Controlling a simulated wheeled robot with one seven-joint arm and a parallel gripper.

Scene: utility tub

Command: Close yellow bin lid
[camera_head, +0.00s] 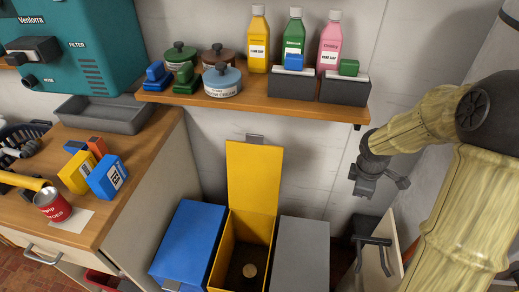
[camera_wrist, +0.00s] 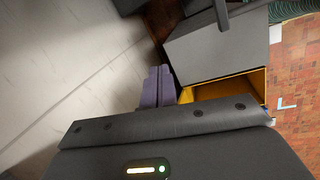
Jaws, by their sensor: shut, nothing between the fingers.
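The yellow bin (camera_head: 222,262) stands open on the floor between a blue bin and a grey bin. Its yellow lid (camera_head: 254,178) stands upright at the back, near the wall. Part of the yellow bin (camera_wrist: 238,87) shows there beyond the fingers; the lid is not clearly visible.
The blue bin (camera_head: 187,242) and grey bin (camera_head: 300,255) have closed tops. A wooden shelf (camera_head: 255,103) with bottles, jars and dark boxes overhangs the bins. A wooden counter (camera_head: 128,190) stands left. A grey-handled panel (camera_head: 375,250) stands at the lower right.

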